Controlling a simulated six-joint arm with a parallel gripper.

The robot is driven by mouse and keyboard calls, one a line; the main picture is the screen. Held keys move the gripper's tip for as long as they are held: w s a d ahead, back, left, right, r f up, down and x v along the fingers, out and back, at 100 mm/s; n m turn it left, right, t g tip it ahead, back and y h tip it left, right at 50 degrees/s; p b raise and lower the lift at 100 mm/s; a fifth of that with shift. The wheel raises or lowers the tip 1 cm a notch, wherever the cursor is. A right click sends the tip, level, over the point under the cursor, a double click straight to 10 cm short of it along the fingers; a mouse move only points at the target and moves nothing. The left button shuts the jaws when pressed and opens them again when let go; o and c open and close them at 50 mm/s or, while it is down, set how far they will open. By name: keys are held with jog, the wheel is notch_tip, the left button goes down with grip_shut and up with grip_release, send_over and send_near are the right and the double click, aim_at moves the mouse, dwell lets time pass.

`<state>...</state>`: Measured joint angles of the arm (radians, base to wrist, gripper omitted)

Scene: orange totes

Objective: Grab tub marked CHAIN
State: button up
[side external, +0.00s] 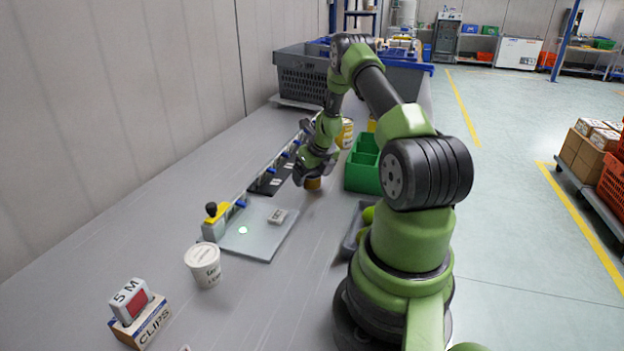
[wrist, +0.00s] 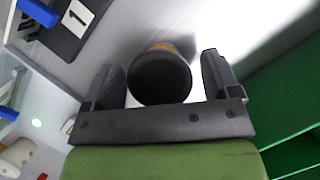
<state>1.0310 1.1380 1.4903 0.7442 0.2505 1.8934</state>
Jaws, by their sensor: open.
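My gripper (side external: 314,174) is low over the bench, its fingers spread. In the wrist view the open gripper (wrist: 161,62) has a round tub with a dark top (wrist: 159,80) between its two fingers, with gaps on both sides. A strip of orange-brown side shows at its far edge. In the side view the orange-brown tub (side external: 313,184) shows just under the gripper, mostly hidden by it. No label on it is readable. A white tub (side external: 203,265) with small dark print stands nearer the camera; I cannot read its print.
A green divided bin (side external: 364,172) stands right of the gripper. A grey plate (side external: 259,243) and a dark numbered strip (side external: 268,184) lie left. A CLIPS box (side external: 148,323) with a 5 M item (side external: 130,300) is in front. Grey crate (side external: 300,82) stands behind.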

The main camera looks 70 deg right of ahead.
jog(key=shift+c, duration=0.4)
jog(key=c, duration=0.8)
